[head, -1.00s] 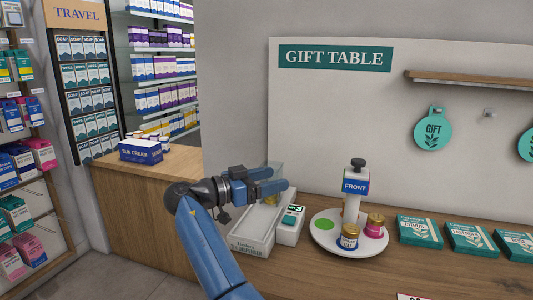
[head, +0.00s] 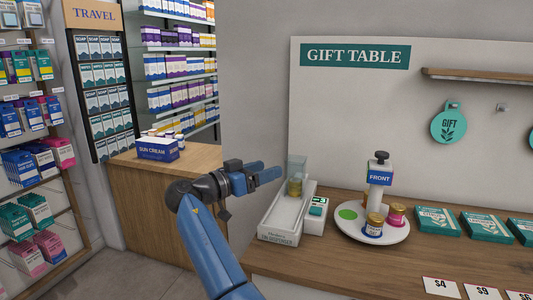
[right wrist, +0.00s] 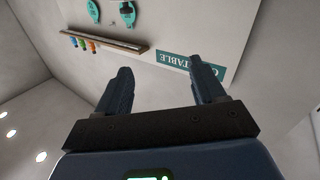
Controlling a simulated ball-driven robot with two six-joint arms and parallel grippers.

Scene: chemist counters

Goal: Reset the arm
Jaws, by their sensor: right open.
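My right arm (head: 212,245) is blue and rises from the bottom of the head view. My right gripper (head: 272,174) is raised to the left of the gift table's dispenser, its fingers pointing right. In the right wrist view the two fingers (right wrist: 157,88) stand wide apart with nothing between them. Beyond them are the upside-down gift sign (right wrist: 190,66) and a shelf (right wrist: 108,40). My left gripper is not in the head view.
A white dispenser tray (head: 284,221) with a clear upright bin (head: 297,177) stands close to the gripper. A round white stand (head: 390,234) holds jars around a "FRONT" post (head: 380,178). Teal boxes (head: 437,221) lie to the right. A sun cream box (head: 157,149) sits on the left counter.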

